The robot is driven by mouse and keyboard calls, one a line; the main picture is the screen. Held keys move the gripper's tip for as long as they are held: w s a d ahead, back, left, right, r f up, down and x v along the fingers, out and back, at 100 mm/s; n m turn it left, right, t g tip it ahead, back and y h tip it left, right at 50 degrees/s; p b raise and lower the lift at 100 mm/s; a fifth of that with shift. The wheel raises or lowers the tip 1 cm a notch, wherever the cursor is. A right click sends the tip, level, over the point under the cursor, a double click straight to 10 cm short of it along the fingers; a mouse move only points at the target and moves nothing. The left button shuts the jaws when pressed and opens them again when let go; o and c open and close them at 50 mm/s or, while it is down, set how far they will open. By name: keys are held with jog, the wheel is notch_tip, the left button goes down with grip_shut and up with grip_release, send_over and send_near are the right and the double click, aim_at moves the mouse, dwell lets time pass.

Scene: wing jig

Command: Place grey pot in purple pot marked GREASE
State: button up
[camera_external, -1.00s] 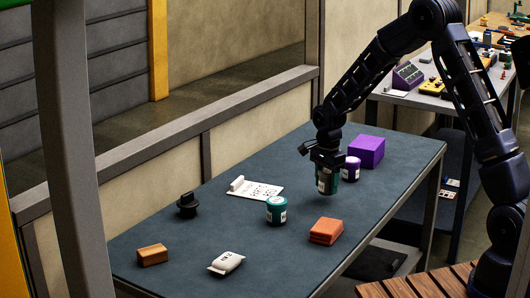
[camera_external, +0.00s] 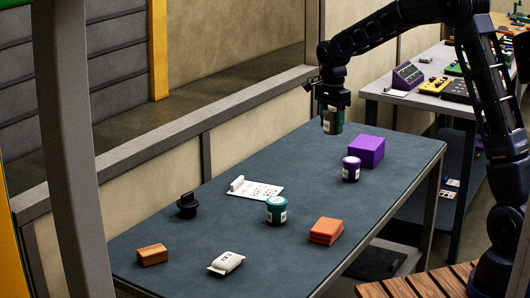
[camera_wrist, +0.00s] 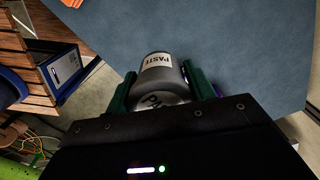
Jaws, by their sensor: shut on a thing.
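My gripper (camera_external: 332,110) is shut on the grey pot (camera_external: 332,124) and holds it upright, clear above the far part of the table. In the wrist view the grey pot (camera_wrist: 170,70) sits between the green fingers and carries a white label reading PASTE. The purple pot (camera_external: 351,172) stands upright on the table, below and slightly right of the held pot in the picture. It has a white label, too small to read. In the wrist view only a sliver of purple shows beside the right finger.
A purple box (camera_external: 367,150) stands right behind the purple pot.

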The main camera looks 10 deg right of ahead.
aim_at(351, 160)
jog(key=shift+m, duration=0.4)
jog(key=w+d+r, duration=0.2)
jog(key=w+d, duration=0.1)
jog(key=w+d+r, duration=0.2)
jog(key=w+d, duration=0.1)
jog(key=d, duration=0.1)
jog(key=w+d+r, duration=0.2)
jog(key=w+d, duration=0.1)
jog(key=w, duration=0.1)
jog(key=shift+d, duration=0.25)
jog(key=f, duration=1.9)
jog(key=shift+w+d+f, duration=0.25)
jog(key=shift+d+f, duration=0.05)
jog(key=shift+f, duration=0.1)
jog(key=o, duration=1)
